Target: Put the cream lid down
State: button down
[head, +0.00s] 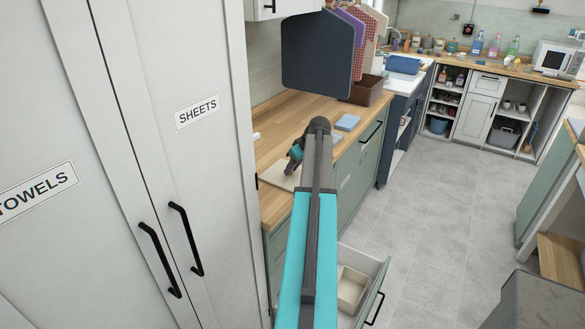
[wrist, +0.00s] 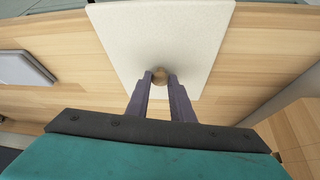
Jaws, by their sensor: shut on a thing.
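The cream lid (wrist: 165,35) is a flat, pale rectangular panel with a small round wooden knob (wrist: 160,77). My gripper (wrist: 161,80) is shut on this knob, one finger on each side. In the head view the lid (head: 284,181) is level at the near end of the wooden counter, under my gripper (head: 290,170). My arm hides part of it. I cannot tell whether the lid touches the counter or is slightly above it.
Below the counter (head: 298,112), an open drawer (head: 372,268) holds a cream box (head: 352,287). A flat blue-grey item (head: 347,122) and a brown basket (head: 367,92) stand farther along. Hanging cloths (head: 318,55) are above. A tall white cabinet (head: 222,200) is close on the left.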

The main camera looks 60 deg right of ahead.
jog(key=c, duration=1.5)
grip_release()
jog(key=shift+c, duration=0.2)
jog(key=shift+r, duration=0.2)
jog(key=b+v, duration=0.2)
jog(key=v, duration=1)
jog(key=shift+b, duration=0.3)
jog(key=shift+f, duration=0.1)
